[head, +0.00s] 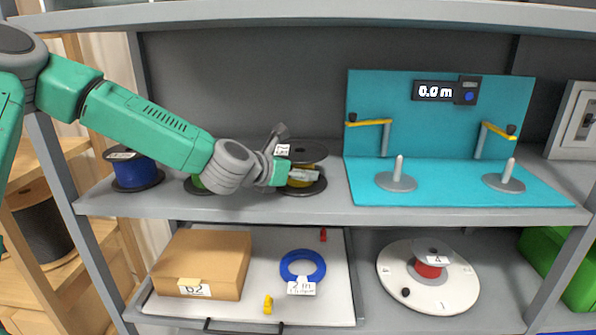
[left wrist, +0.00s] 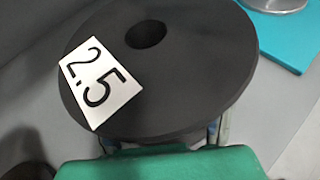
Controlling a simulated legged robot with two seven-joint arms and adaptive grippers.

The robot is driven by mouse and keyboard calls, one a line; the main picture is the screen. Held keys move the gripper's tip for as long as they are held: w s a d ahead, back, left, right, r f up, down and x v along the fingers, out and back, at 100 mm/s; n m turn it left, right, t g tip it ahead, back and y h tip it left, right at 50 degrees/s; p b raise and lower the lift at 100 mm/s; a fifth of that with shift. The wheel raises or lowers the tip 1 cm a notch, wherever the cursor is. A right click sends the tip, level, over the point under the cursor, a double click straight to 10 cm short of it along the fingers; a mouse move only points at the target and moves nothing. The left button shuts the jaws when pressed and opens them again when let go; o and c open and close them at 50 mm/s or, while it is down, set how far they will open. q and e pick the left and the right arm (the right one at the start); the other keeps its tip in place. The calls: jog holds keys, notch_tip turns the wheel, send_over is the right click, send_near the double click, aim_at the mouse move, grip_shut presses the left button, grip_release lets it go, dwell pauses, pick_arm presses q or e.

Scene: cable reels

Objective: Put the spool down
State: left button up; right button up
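The spool (head: 308,151) has black flanges, a yellow winding and a white tag, and it stands upright at the middle of the upper shelf. Its lower flange appears to be on the shelf surface. In the left wrist view its top flange (left wrist: 190,75) fills the picture, with a centre hole and a "2.5" tag. My left gripper (head: 303,174) is at the spool, between the flanges, with a finger across the yellow winding. The fingers stand apart under the top flange in the wrist view; whether they press on the winding is hidden. My right gripper is not in view.
A blue spool (head: 136,171) and a partly hidden green spool (head: 197,182) stand to the left. A turquoise measuring station (head: 447,127) with two pegs is on the right. Below are a cardboard box (head: 203,262), a blue ring (head: 302,266) and a white turntable (head: 398,274).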

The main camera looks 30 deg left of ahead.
pick_arm(q)
jog(key=shift+a, duration=0.3)
jog(key=shift+s+a+r, duration=0.1)
jog(key=shift+s+r, duration=0.1)
jog(key=shift+s, duration=0.05)
jog(key=p+v, duration=0.3)
jog(key=v, duration=0.7)
jog(key=shift+r, duration=0.1)
jog(key=shift+s+r, duration=0.15)
jog(key=shift+s, duration=0.5)
